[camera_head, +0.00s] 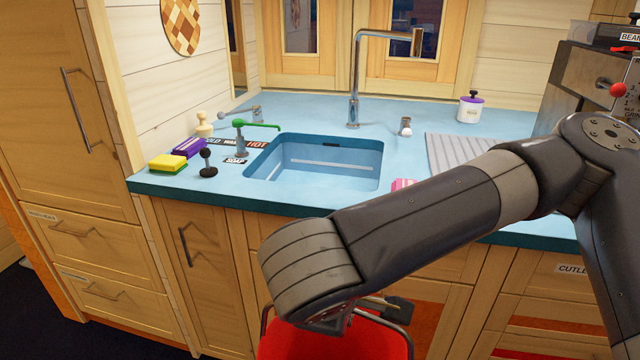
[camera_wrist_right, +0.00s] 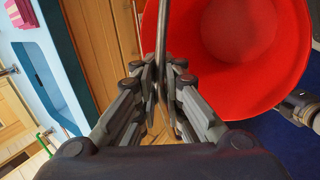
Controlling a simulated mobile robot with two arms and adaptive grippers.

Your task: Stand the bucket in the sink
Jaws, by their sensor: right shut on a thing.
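The red bucket (camera_head: 300,343) hangs low in front of the cabinets, at the bottom of the head view. My right arm hides part of it. In the right wrist view the bucket (camera_wrist_right: 285,65) looks empty. My right gripper (camera_wrist_right: 160,78) is shut on its thin metal handle (camera_wrist_right: 164,25). The blue sink (camera_head: 350,170) is set in the blue counter, behind and above the bucket, and its basin looks empty. My left gripper is not in view.
A tall faucet (camera_head: 355,85) stands behind the sink. A green-handled tap (camera_head: 242,138), a black-knobbed piece (camera_head: 207,163), a yellow sponge (camera_head: 168,163) and a purple box (camera_head: 189,147) are left of it. A pink-striped item (camera_head: 403,184) lies at its front right. A drainer (camera_head: 455,148) is farther right.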

